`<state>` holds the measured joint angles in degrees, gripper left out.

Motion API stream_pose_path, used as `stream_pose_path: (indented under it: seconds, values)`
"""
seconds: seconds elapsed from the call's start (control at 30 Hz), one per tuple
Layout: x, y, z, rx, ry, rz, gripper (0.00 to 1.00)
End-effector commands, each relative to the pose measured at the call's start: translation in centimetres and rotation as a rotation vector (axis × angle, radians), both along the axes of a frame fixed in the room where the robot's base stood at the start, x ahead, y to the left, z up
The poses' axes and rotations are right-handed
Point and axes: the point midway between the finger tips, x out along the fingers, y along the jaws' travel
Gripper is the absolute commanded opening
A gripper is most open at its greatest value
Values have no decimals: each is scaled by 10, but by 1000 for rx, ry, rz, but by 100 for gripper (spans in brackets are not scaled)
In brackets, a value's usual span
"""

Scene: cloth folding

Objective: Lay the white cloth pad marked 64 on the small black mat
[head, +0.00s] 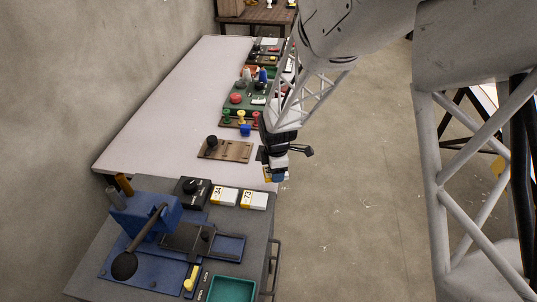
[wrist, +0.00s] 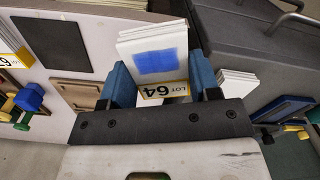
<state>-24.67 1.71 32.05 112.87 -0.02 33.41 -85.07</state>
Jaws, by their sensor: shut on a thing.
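The white cloth pad marked 64 (wrist: 150,42) is a squarish stack of white layers with a blue patch and a yellow "LOT 64" label. My gripper (wrist: 163,88) is shut on it, with one blue finger at each side. The small black mat (wrist: 52,42) lies flat and bare on the pale table, left of the pad in the wrist view and apart from it. In the head view my gripper (head: 277,174) is at the pale table's right edge, near the grey bench. There the pad is mostly hidden, and the mat is hard to make out.
A brown board with a black knob (head: 225,149) lies left of my gripper. Several coloured knobs stand on a green panel (head: 240,101) beyond. Two white labelled stacks (head: 224,196) (head: 254,199) and a blue press (head: 147,225) are on the grey bench (head: 90,245). The pale table's left side (head: 175,105) is clear.

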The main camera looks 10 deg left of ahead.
Motion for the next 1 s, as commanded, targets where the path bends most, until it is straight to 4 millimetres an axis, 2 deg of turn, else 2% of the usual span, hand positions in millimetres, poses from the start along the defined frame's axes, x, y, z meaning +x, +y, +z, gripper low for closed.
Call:
stream_pose_path:
  seconds: [0.2, 0.67, 0.87, 1.0]
  values:
    - [-1, -15, 0, 1, -2, 46, 34]
    - [2, -14, 0, 0, -1, 49, 34]
    - [17, -8, -2, 0, -1, 48, 34]
    - [35, 0, -4, 0, -1, 48, 34]
